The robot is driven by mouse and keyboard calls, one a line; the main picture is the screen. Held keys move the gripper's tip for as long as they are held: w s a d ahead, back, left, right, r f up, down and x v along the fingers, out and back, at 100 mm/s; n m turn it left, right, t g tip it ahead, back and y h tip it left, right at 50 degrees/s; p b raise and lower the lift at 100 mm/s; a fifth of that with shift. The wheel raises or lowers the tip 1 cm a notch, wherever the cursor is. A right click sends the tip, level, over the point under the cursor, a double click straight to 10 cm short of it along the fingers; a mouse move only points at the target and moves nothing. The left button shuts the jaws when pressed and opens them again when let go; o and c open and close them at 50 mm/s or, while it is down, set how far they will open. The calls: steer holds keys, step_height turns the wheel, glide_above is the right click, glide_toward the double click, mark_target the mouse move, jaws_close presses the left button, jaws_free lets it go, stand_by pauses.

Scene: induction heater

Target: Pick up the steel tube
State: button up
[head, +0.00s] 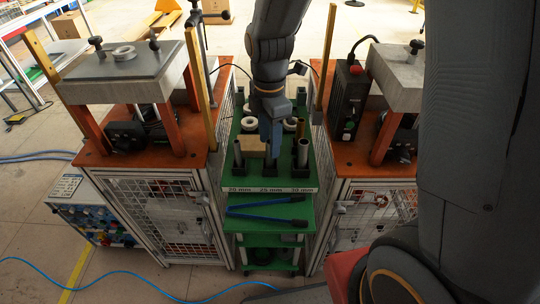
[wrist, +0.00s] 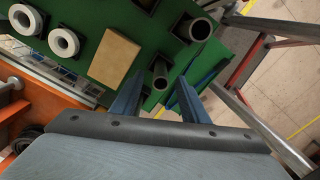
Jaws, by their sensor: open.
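Grey metal tubes stand upright in dark holders along the front of a green stand (head: 229,176). In the head view one tube (head: 238,150) is at the left and a lighter, steel-looking one (head: 302,152) at the right. My gripper (head: 270,150) is over the middle front of the stand and hides what is behind it. In the wrist view my gripper (wrist: 160,90) is open, and a narrower tube (wrist: 160,72) shows between and just beyond its fingertips. A wider tube (wrist: 196,29) shows at the upper right. Nothing is held.
A wooden block (wrist: 115,57) and white rings (wrist: 64,42) are on the stand. A brass-coloured tube (head: 300,128) stands behind the right tube. Blue-handled tongs (head: 265,205) lie on the shelf below. Orange-topped machines (head: 95,148) flank the stand closely on both sides.

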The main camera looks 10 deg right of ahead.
steer(key=shift+f, duration=1.45)
jaws_close()
steer(key=shift+r, duration=0.1)
step_height(320, 180, up, 17)
steer(key=p, duration=0.5)
steer(key=shift+r+p, duration=0.2)
steer(key=shift+p, duration=0.15)
